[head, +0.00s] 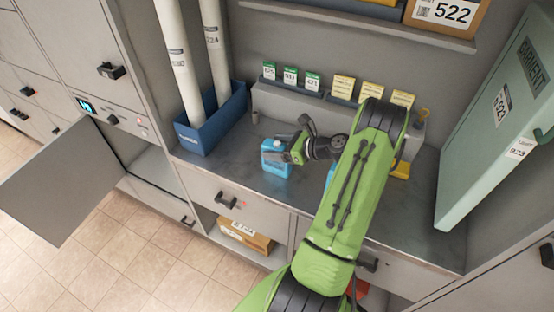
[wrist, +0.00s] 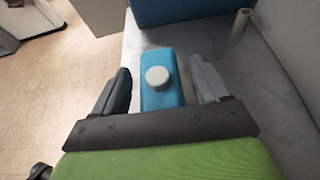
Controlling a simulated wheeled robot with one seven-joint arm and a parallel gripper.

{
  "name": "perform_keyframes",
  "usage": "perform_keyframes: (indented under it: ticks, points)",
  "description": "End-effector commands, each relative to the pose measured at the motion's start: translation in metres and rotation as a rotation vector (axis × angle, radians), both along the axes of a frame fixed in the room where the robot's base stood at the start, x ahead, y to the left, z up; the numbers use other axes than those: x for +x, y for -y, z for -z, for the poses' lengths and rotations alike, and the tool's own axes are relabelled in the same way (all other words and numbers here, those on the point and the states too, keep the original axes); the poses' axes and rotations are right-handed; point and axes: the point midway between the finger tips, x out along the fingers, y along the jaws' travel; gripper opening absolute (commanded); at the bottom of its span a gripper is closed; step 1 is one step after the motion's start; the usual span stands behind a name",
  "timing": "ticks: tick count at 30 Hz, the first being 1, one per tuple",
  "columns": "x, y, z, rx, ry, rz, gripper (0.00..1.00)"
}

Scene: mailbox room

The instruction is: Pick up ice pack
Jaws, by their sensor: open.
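A blue block-shaped container with a white round cap, which looks like the ice pack (head: 275,163), stands on the grey counter near its front edge. In the wrist view the ice pack (wrist: 160,99) lies between the two fingers, with its white cap facing the camera. My gripper (head: 287,148) is at the right side of the ice pack in the head view. In the wrist view my gripper (wrist: 160,76) is open, with a gap visible on each side of the ice pack. Part of another light-blue thing (head: 330,174) shows beside my arm, mostly hidden by it.
A dark blue bin (head: 213,127) with tall white tubes stands at the counter's left. Green and yellow cards (head: 290,75) line a low ledge behind. A large pale green case (head: 490,120) leans at the right. A cabinet door (head: 60,185) hangs open at lower left.

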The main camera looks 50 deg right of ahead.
Motion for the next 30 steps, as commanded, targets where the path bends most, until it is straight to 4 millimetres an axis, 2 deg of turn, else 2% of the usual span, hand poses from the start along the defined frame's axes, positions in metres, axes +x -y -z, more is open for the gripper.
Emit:
perform_keyframes:
  ticks: [2, 17, 26, 30]
  points:
    - [0.0, 0.0, -0.001, 0.0, 0.0, 0.0, 0.74]
    - [-0.001, 0.0, -0.001, 0.0, 0.0, -0.001, 0.0]
    - [0.0, 0.0, -0.002, -0.001, 0.002, -0.002, 0.0]
    - [0.0, 0.0, -0.021, -0.004, 0.004, -0.002, 0.0]
